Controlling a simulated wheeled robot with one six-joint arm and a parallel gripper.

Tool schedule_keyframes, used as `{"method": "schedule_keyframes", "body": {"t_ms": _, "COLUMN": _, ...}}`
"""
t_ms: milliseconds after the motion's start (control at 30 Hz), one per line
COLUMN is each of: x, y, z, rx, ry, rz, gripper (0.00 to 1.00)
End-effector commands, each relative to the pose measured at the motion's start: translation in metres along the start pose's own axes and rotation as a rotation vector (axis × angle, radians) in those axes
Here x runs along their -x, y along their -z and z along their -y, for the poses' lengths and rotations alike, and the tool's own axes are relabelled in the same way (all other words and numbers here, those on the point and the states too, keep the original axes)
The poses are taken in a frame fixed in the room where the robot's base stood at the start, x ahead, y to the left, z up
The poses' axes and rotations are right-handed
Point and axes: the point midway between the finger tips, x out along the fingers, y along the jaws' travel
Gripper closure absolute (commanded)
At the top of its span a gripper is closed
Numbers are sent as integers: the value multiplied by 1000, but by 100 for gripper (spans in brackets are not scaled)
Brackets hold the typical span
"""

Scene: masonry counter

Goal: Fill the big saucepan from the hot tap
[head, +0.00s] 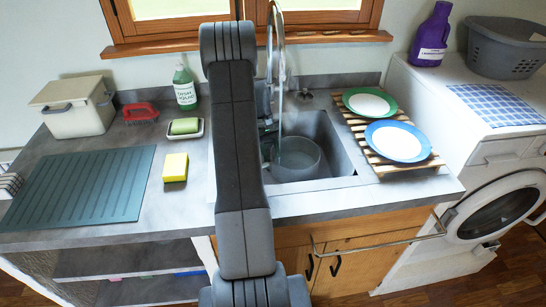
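The saucepan (301,153), grey and round, stands in the sink (335,150), below the tap. Its left part is hidden behind my arm, and its handle cannot be made out. The chrome tap (272,40) has a tall curved spout at the back of the sink. A thin pale stream seems to fall from the spout toward the saucepan. Small tap fittings (268,125) show low beside my arm; which is hot cannot be told. The water level is too unclear to read. My gripper is not visible; my arm rises across the middle of the view.
A slatted rack (420,168) with two plates stands right of the sink. Left are a yellow sponge (175,167), a soap dish (186,131), a green bottle (184,87), a red brush (141,112), a bin (75,105) and a ridged mat (82,185). A rail (380,238) runs along the front.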

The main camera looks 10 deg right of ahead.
Motion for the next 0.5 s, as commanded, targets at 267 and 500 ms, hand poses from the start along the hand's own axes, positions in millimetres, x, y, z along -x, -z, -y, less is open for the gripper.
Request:
{"method": "schedule_keyframes", "body": {"t_ms": 267, "x": -17, "y": -1, "z": 0, "rx": 46, "ry": 27, "rz": 7, "gripper": 69}}
{"method": "schedule_keyframes", "body": {"t_ms": 500, "x": -17, "y": -2, "z": 0, "rx": 49, "ry": 27, "rz": 7, "gripper": 71}}
